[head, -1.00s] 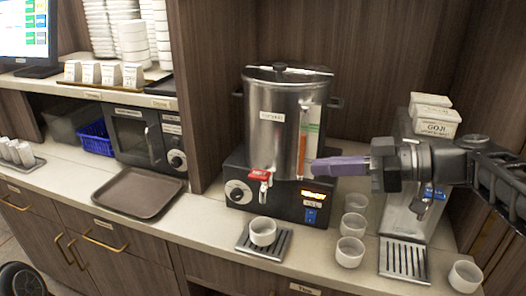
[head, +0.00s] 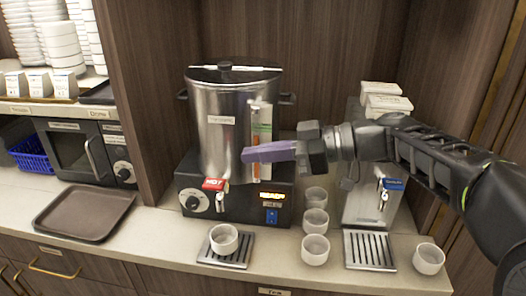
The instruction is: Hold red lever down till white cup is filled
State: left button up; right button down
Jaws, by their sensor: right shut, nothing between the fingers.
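The silver hot water urn (head: 218,130) stands on a black base on the counter. Its red lever (head: 215,184), marked HOT, sits over the spout at the front. A white cup (head: 224,239) stands upright on the drip tray (head: 238,258) below the spout. I cannot make out the level inside it. My right gripper (head: 244,155) is shut and empty, its purple fingers pointing left in front of the urn. It is above and to the right of the red lever, apart from it. My left gripper is out of view.
Several white cups (head: 315,249) stand right of the urn. A second dispenser (head: 372,205) with a blue lever (head: 392,184) and a drip tray (head: 369,250) is further right. A brown tray (head: 84,213) lies on the left by a microwave (head: 82,152).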

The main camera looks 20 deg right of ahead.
jog(key=p, duration=0.2)
send_over(223, 186)
jog(key=f, duration=0.4)
jog(key=f+p, duration=0.1)
jog(key=shift+w+d+f, duration=0.3)
jog(key=shift+f, duration=0.05)
jog(key=f+n+b, duration=0.1)
jog(key=b, duration=0.6)
jog(key=f+n+t+b, duration=0.1)
jog(key=b, duration=0.7)
jog(key=shift+s+a+n+h, duration=0.2)
jog(key=shift+s+n+h, duration=0.1)
jog(key=shift+s+n, duration=0.1)
dwell(1.8)
